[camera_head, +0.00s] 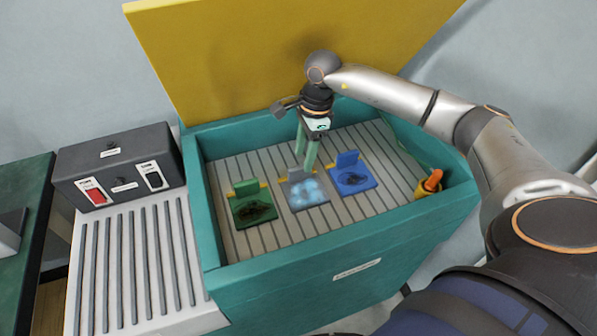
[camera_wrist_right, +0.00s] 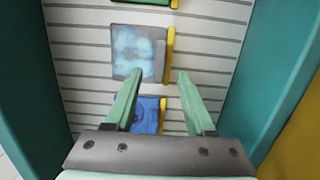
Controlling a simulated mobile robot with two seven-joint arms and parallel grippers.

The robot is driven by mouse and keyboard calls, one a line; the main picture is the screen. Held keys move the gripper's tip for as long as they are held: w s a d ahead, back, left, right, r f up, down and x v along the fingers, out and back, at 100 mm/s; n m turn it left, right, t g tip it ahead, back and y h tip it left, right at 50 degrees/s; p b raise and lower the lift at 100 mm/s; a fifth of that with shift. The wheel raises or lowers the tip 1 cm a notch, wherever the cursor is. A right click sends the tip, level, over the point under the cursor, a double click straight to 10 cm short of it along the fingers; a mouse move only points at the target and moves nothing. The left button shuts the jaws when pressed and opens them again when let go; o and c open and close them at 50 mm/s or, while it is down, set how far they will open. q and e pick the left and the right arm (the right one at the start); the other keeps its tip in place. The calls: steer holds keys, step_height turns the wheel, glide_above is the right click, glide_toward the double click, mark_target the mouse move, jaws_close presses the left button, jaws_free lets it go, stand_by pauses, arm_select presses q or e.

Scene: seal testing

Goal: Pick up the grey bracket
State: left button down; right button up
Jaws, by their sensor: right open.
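The grey bracket (camera_head: 307,194) lies in the middle of a row of three in the teal bin, with pale blue patches on its plate. In the right wrist view, the grey bracket (camera_wrist_right: 138,52) lies just beyond my fingertips, with a yellow strip along its right side. My right gripper (camera_head: 305,160) points down at the back edge of the grey bracket. Its green fingers (camera_wrist_right: 158,80) are apart with nothing between them; I cannot tell the exact height above the bracket. My left gripper is not in view.
A green bracket (camera_head: 253,207) lies to the left and a blue bracket (camera_head: 352,178) to the right, both close by. The teal bin (camera_head: 211,225) has raised walls and a yellow lid (camera_head: 230,60) standing open. A yellow holder with an orange piece (camera_head: 430,185) sits at the right wall. A switch box (camera_head: 118,165) stands left.

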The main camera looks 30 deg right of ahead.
mark_target(300, 167)
steer(key=f, duration=0.2)
steer(key=a+f, duration=0.1)
steer(key=f, duration=0.1)
steer(key=shift+a+f+p, duration=0.1)
steer(key=shift+f+p, duration=0.2)
steer(key=shift+p, duration=0.05)
steer(key=shift+w+f, duration=0.1)
steer(key=shift+f, duration=0.45)
jaws_close()
steer(key=shift+r, duration=0.15)
stand_by(0.5)
